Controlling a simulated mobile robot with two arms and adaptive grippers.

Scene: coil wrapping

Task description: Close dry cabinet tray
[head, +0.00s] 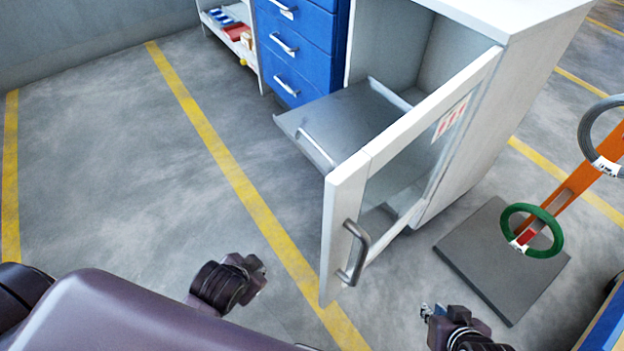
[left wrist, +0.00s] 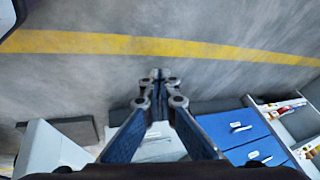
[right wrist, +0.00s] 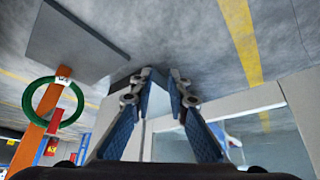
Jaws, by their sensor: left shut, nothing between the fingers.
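The dry cabinet (head: 490,20) stands at the back with its white-framed glass door (head: 345,200) swung open towards me. A flat grey tray (head: 335,115) sticks out of the cabinet, with a bar handle (head: 316,149) on its front edge. The door hides part of the tray's right side. My left gripper (head: 262,272) is shut and empty, low in front of the tray and apart from it; its fingertips meet in the left wrist view (left wrist: 156,73). My right gripper (head: 432,311) is partly open and empty, right of the door handle (head: 354,252) and apart from it.
Blue drawers (head: 295,45) stand left of the cabinet, beside a low shelf (head: 235,40) with small items. At right, an orange stand on a grey base (head: 490,275) holds a green coil (head: 509,222) and a grey coil (head: 584,135). The floor left of the tray is clear.

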